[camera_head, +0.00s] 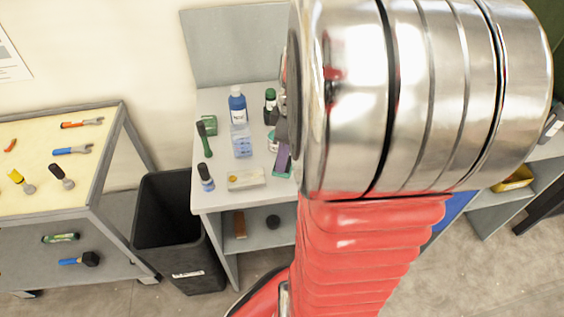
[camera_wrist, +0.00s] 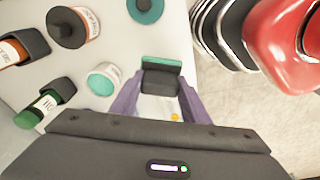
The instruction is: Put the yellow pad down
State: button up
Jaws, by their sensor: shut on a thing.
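My gripper (camera_wrist: 161,85) has two purple fingers and is shut on a dark grey block with a teal edge (camera_wrist: 161,76). In the head view, one purple finger (camera_head: 283,159) shows at the right side of the white worktop (camera_head: 222,196); my arm hides the rest. I see no plainly yellow pad. A small yellow spot (camera_wrist: 175,117) shows between the fingers in the wrist view. Whether the held block touches the worktop I cannot tell.
A blue-capped bottle (camera_head: 238,106), a green-capped bottle (camera_head: 270,106) and a dark green-handled tool (camera_head: 204,140) stand or lie on the worktop. A white-and-teal jar (camera_wrist: 104,79) is left of my fingers. A black bin (camera_head: 178,235) stands left of the table.

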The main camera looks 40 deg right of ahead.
aim_at(289, 165)
jog(key=shift+f, duration=1.75)
jog(key=shift+f, duration=0.1)
jog(key=o, duration=1.1)
notch_tip(289, 165, up, 12)
jog(key=s, duration=0.1)
jog(key=shift+s+d, duration=0.2)
jog(key=shift+d, duration=0.2)
